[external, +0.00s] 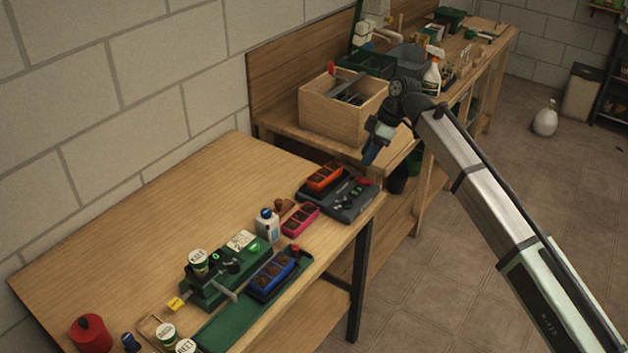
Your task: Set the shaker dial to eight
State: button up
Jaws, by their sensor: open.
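A dark grey, low device that looks like the shaker (342,213) sits at the right end of the near wooden table. An orange tray (324,177) with dark cells rests on its back left part. Small dark knobs and light marks show on its top; which one is the dial, and its setting, are too small to tell. My gripper (369,158) points down above the back right corner of the shaker, apart from it. It is open and nothing shows in it.
A pink tray (300,219) and a white bottle (267,224) stand left of the shaker. A green machine (215,285) and a blue tray (271,273) are further front. A wooden crate (324,112) stands on the back bench. The table's left-back area is clear.

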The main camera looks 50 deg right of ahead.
jog(key=s+n, duration=0.1)
jog(key=n, duration=0.3)
send_near(347, 199)
jog(key=shift+g, duration=0.3)
jog(key=x, duration=0.8)
jog(key=shift+w, duration=0.2)
grip_shut()
